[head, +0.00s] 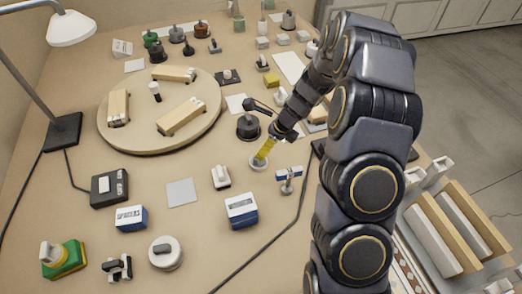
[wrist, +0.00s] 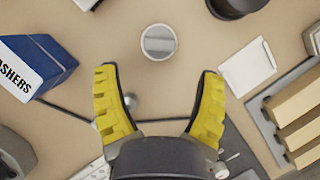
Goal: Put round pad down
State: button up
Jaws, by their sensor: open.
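The round pad (wrist: 158,42) is a small white disc with a grey, shiny top. It lies flat on the bench, centred between and just beyond my fingertips in the wrist view. In the head view the pad (head: 257,164) shows as a pale disc right below my gripper (head: 264,150). In the wrist view my gripper (wrist: 158,75) has its two yellow ribbed fingers spread wide, with nothing between them. I cannot tell exactly how high the fingertips are above the bench.
A blue and white washers box (wrist: 38,65) stands left in the wrist view. A black round base (head: 248,127) and a white block (head: 220,177) stand near the pad. A round wooden board (head: 150,133) carries wooden blocks. A cable crosses the bench.

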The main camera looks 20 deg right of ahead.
jog(key=s+a+r+n+g, duration=0.1)
jog(key=s+a+r+n, duration=0.3)
jog(key=s+r+n, duration=0.25)
jog(key=s+a+r+n+g, duration=0.1)
jog(key=s+a+r+n, duration=0.4)
jog(key=r, duration=0.3)
jog(key=s+r+n+g+h, duration=0.1)
jog(key=s+r+n, duration=0.2)
jog(key=s+n, duration=0.4)
jog(key=s+d+r+n+g+h, duration=0.1)
jog(key=s+r+n+h, duration=0.1)
jog(key=s+n, duration=0.6)
jog(key=s+r, duration=0.1)
jog(key=s, duration=0.4)
jog(key=shift+d+r+g, duration=0.2)
jog(key=shift+g, duration=0.2)
